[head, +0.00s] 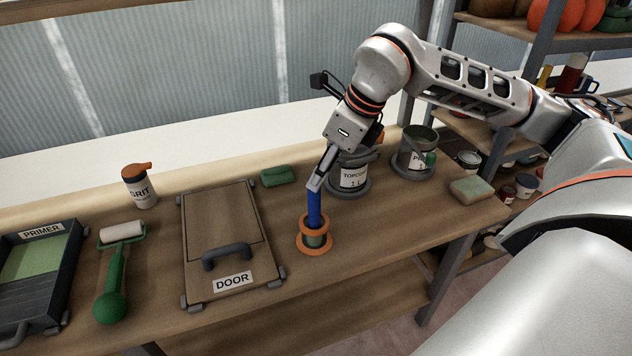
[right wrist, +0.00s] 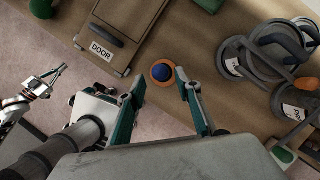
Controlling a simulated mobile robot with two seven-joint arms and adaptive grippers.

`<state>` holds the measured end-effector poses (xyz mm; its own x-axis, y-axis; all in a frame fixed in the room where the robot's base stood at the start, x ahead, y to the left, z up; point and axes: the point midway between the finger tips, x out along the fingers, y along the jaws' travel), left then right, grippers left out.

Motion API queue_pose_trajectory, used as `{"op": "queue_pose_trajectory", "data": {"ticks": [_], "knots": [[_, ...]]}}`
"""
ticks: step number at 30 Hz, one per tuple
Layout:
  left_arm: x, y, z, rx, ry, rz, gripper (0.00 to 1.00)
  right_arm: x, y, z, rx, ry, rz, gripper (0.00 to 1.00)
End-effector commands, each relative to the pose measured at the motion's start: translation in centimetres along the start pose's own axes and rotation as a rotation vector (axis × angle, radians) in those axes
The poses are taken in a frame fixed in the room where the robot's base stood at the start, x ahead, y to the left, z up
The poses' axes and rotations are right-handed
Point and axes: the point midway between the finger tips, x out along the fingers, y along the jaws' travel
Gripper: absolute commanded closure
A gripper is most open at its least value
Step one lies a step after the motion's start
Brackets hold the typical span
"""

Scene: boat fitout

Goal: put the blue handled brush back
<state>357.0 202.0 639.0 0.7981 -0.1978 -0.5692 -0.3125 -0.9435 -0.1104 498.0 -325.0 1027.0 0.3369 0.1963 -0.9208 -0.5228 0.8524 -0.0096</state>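The blue handled brush (head: 314,208) stands upright in an orange-rimmed round holder (head: 301,240) on the bench, its lower end inside the holder. My right gripper (head: 317,184) is directly above it, pointing down, with the fingertips at the top of the handle. In the right wrist view the round blue handle end (right wrist: 161,72) shows between the two fingertips, with a gap on each side, so the gripper is open. My left gripper (right wrist: 53,73) shows small at the left of the right wrist view, away from the bench, fingers apart and empty.
A door panel (head: 200,215) with a grey handle lies left of the holder. The topcoat can (head: 352,178) and another labelled can (head: 415,158) stand behind and right. A green roller (head: 115,275), a paint tray (head: 70,260) and sponges (head: 471,188) are also on the bench.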

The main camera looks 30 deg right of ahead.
Motion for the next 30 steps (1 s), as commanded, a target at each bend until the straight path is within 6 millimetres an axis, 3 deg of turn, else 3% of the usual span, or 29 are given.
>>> {"op": "queue_pose_trajectory", "data": {"ticks": [6, 12, 30], "knots": [[-0.1, -0.1, -0.3, 0.001, 0.002, -0.001, 1.00, -4.5, 0.0, 0.1, 0.000, -0.003, -0.002, 0.66], [-0.2, -0.1, -0.5, 0.001, 0.003, -0.001, 1.00, -6.7, 0.0, 0.0, 0.000, -0.001, -0.001, 0.66], [-0.2, -0.1, -0.5, 0.001, 0.003, -0.001, 1.00, -7.2, 0.0, 0.0, 0.000, 0.000, 0.000, 0.66]]}}
